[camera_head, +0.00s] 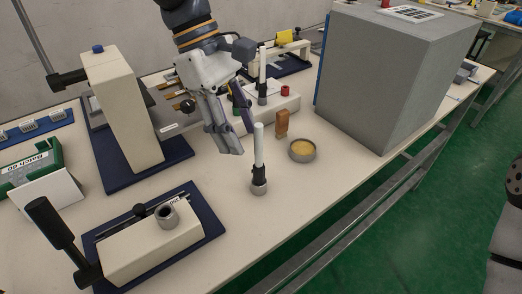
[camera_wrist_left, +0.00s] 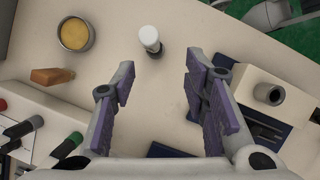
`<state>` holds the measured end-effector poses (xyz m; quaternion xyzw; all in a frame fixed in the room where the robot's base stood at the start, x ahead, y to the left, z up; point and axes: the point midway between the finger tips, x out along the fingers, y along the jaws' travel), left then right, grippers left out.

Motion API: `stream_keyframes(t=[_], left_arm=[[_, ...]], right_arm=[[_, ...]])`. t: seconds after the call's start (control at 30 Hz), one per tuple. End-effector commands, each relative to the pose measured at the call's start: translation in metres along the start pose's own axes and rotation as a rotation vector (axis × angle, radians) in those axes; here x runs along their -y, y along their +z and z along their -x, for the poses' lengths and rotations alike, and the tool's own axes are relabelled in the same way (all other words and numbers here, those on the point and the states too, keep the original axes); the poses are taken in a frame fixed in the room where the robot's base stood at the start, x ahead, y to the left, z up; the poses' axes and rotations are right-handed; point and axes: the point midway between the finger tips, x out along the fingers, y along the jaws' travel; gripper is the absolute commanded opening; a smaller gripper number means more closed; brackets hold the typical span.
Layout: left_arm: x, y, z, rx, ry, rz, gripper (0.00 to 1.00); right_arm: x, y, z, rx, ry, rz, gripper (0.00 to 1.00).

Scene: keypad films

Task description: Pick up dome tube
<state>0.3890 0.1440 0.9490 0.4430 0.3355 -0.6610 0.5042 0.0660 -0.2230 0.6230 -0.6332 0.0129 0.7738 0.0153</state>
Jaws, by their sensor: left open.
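A white tube with a rounded top and a black lower sleeve (camera_head: 259,158) stands upright on a small grey foot near the front edge of the bench. A similar white tube (camera_head: 263,70) stands farther back, so I cannot tell for sure which is the dome tube. My left gripper (camera_head: 236,141) is open and empty, fingers pointing down, behind and to the left of the nearer tube. In the left wrist view, a white tube (camera_wrist_left: 150,38) appears beyond the open fingertips (camera_wrist_left: 162,72), roughly between them and apart from them.
A round dish with yellow contents (camera_head: 302,151) and a brown block (camera_head: 282,124) sit right of the nearer tube. A large grey box (camera_head: 385,75) stands behind them. A lever press (camera_head: 155,240) stands front left. The bench is clear around the tube's foot.

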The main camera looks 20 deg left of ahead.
Motion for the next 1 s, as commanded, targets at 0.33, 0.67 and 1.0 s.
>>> stream_keyframes(t=[0.33,0.67,1.0], left_arm=[[-0.006,0.0,-0.062,0.003,-0.009,0.002,0.41],[-0.007,0.002,-0.079,-0.001,0.003,-0.002,0.41],[-0.007,0.001,-0.079,-0.001,0.002,-0.001,0.0]], right_arm=[[0.0,0.007,-0.011,0.033,0.001,0.0,0.37],[0.0,0.007,-0.012,0.035,0.001,0.0,0.37],[0.0,0.007,-0.012,0.035,0.001,0.0,0.37]])
